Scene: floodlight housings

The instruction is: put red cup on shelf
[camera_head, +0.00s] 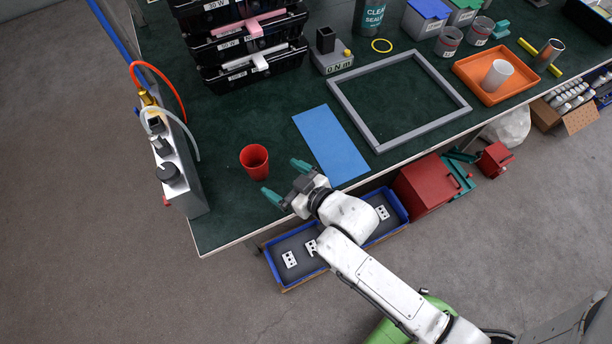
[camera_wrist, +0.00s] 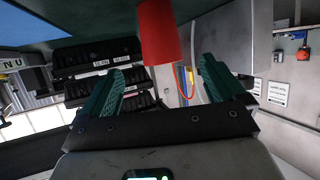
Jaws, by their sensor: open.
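The red cup (camera_head: 254,162) stands upright on the dark green table top, near the table's left front corner. My gripper (camera_head: 284,179) is open, its two green fingers spread, just to the right of the cup and apart from it. In the wrist view, the red cup (camera_wrist: 158,34) appears above and between the spread fingers of my gripper (camera_wrist: 160,82), with nothing held. No shelf that I can clearly identify shows; a black rack of stacked bins (camera_head: 245,45) stands at the back left.
A blue mat (camera_head: 330,143) and a grey square frame (camera_head: 398,101) lie right of the cup. A grey device with hoses (camera_head: 178,165) stands at the table's left edge. An orange tray (camera_head: 496,75) holds a white cup (camera_head: 497,75). The table around the red cup is clear.

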